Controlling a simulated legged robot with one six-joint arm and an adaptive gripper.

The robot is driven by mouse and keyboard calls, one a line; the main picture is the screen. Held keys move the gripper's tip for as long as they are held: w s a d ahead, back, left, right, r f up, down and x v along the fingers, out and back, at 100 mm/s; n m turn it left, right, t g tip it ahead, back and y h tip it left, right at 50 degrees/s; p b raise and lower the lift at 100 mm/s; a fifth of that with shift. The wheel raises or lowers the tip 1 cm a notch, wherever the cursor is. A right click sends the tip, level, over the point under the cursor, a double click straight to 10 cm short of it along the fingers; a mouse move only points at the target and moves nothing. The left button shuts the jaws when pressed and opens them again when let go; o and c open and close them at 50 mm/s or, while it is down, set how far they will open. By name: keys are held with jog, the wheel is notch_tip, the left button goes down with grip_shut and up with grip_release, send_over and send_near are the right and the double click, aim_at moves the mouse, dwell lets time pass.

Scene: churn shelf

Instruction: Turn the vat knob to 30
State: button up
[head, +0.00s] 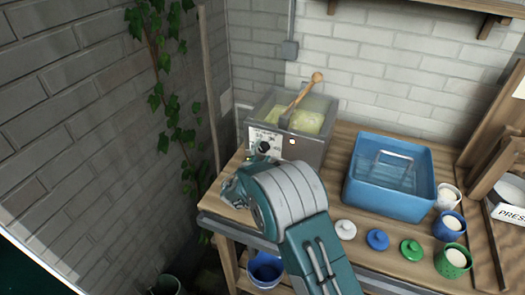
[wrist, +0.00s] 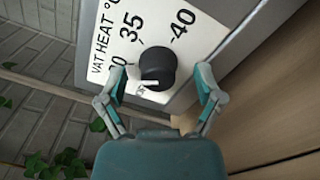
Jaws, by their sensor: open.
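The vat (head: 308,148) is a metal box with yellowish contents at the back left of the bench. Its white VAT HEAT plate (wrist: 108,42) shows 30, 35 and 40. The round black vat knob (wrist: 157,64) has a white pointer mark on its lower side, towards the lower left; its exact setting is hard to read. The knob also shows in the head view (head: 263,147). My gripper (wrist: 159,80) is open, with one finger on each side of the knob; a gap shows on both sides. In the head view my arm covers part of the vat's front.
A wooden paddle (head: 302,97) stands in the vat. A blue basin (head: 388,205) is to its right. White, blue and green lids (head: 378,240) and small pots (head: 449,226) line the front right. A post and ivy (head: 168,100) are close on the left.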

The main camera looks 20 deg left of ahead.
jog(key=s, duration=0.7)
jog(key=s+a, duration=0.1)
jog(key=s, duration=0.3)
jog(key=shift+s+f, duration=0.1)
jog(key=shift+s, duration=0.2)
